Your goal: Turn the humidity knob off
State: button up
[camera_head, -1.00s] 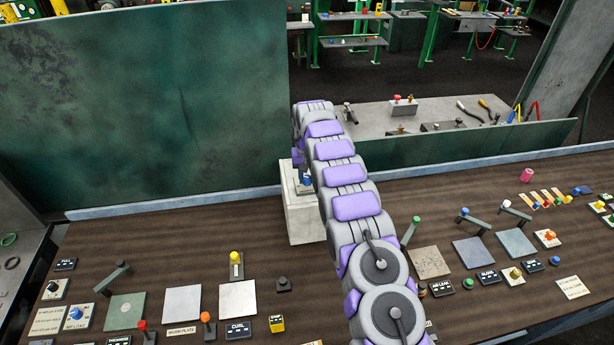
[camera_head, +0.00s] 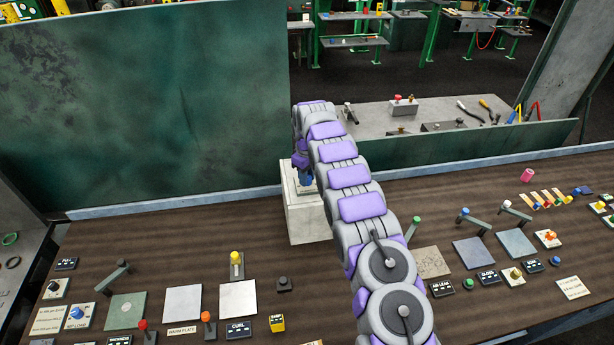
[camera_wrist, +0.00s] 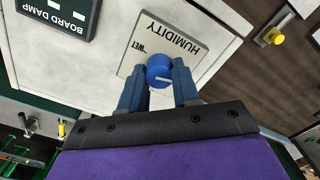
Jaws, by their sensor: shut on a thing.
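The humidity knob (camera_wrist: 160,72) is blue and round with a pale pointer mark. It sits on a grey plate (camera_wrist: 190,40) lettered "HUMIDITY" and "WET", which appears upside down in the wrist view. My gripper (camera_wrist: 160,85) has its two blue fingers on either side of the knob, shut on it. In the head view the gripper (camera_head: 305,178) is over the top of a pale box (camera_head: 308,222) at the back of the console. The arm hides much of the knob and plate there.
A dark "BOARD DAMP" panel (camera_wrist: 62,14) lies beside the plate. The brown console (camera_head: 200,262) carries several knobs, levers and plates left and right of my arm. A tall green panel (camera_head: 140,100) stands behind at left. A yellow knob (camera_wrist: 272,35) shows at upper right.

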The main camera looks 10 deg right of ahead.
jog(key=shift+w+r+n, duration=0.15)
jog(key=shift+n, duration=0.15)
jog(key=o, duration=1.1)
jog(key=shift+c, duration=0.2)
notch_tip(320, 180, up, 8)
jog(key=shift+a+r+p, duration=0.1)
jog(key=shift+r+p, duration=0.05)
jog(key=shift+p, duration=0.15)
notch_tip(320, 180, up, 9)
jog(key=p, duration=0.8)
jog(key=shift+w, duration=0.1)
